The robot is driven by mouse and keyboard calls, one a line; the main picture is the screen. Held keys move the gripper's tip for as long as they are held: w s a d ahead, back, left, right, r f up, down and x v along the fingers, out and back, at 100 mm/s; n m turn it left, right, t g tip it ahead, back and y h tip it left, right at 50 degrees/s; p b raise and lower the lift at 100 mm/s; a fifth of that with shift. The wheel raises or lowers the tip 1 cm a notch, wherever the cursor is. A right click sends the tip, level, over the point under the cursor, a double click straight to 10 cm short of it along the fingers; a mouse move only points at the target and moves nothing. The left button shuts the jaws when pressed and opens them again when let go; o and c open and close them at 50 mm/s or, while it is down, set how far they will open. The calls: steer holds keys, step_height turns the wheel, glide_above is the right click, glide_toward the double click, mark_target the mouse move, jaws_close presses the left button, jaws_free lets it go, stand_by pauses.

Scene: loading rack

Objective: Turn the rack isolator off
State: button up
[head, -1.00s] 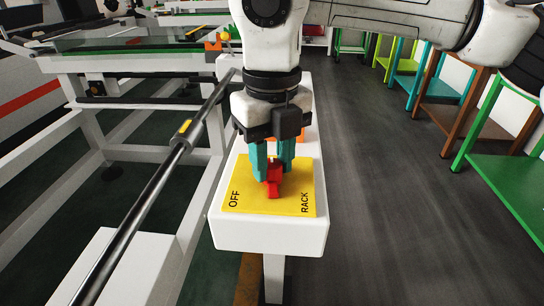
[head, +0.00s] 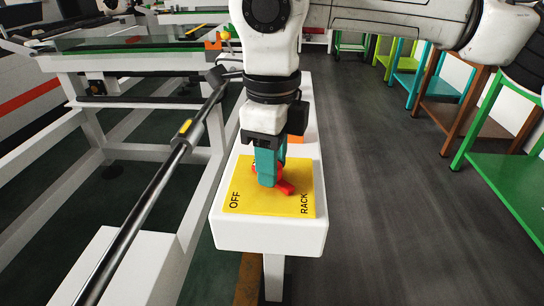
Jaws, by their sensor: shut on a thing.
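The rack isolator is a red rotary handle (head: 285,188) on a yellow plate (head: 244,200) marked OFF at the left and RACK at the right. The plate lies on top of a white box (head: 268,235) in the middle of the head view. My gripper (head: 267,183) points down with its teal fingers around the handle and is shut on it. The handle's visible end sticks out to the lower right of the fingers.
A dark rail (head: 155,205) with a yellow mark runs along the left of the box. A white frame table (head: 120,60) stands beyond it. Coloured stands, including a green one (head: 510,180), line the right. The dark floor between is clear.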

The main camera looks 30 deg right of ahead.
steer(key=n, duration=0.4)
steer(key=shift+r+n+p, duration=0.1)
steer(key=shift+n+p, duration=0.2)
steer(key=n, duration=0.4)
steer(key=shift+n+p, duration=0.3)
steer(key=o, duration=1)
steer(key=shift+o, duration=0.2)
step_height(320, 180, up, 11)
steer(key=p, duration=0.1)
